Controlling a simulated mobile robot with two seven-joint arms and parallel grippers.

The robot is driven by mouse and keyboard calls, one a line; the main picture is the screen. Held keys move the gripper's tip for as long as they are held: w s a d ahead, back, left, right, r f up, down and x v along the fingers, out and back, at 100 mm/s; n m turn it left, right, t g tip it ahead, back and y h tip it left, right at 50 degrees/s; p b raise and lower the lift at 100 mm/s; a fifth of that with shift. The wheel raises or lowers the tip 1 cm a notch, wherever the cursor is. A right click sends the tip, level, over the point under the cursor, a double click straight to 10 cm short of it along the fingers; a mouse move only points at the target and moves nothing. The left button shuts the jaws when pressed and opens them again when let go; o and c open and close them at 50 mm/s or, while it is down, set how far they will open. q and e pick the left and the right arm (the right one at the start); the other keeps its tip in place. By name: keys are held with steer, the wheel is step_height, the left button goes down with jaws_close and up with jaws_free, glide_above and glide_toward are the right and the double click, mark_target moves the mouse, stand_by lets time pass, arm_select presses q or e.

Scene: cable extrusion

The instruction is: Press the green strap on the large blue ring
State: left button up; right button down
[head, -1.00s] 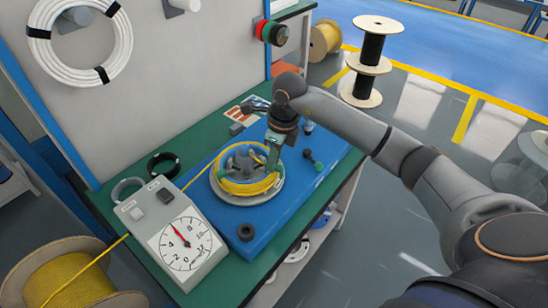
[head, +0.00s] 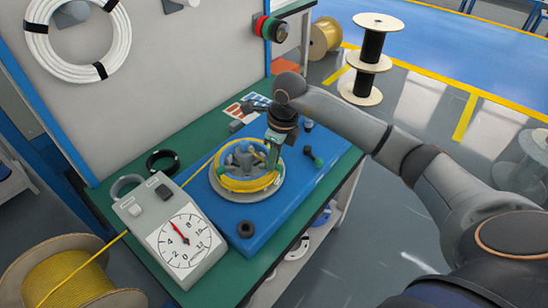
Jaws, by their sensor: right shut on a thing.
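A yellow cable coil (head: 243,185) lies around a grey several-armed hub (head: 243,156) on a pale round plate (head: 240,197). My right gripper (head: 271,166) points down at the right rear edge of the coil and is shut there. Its fingertips meet the coil, and their exact contact is too small to see clearly. A greenish part shows just above the tips; I cannot tell whether it is a strap or part of the gripper. I see no large blue ring as such; the board under the plate is blue (head: 215,220). My left gripper is out of view.
A gauge box (head: 180,244) stands left of the plate, with a yellow cable running past it from a spool (head: 70,285).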

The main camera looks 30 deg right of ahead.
steer(key=shift+s+f, duration=0.1)
steer(key=shift+f, duration=0.35)
stand_by(0.7)
steer(key=c, duration=0.7)
jaws_free()
steer(key=shift+r, duration=0.15)
steer(key=shift+r+p, duration=2.6)
steer(key=shift+r, duration=1.4)
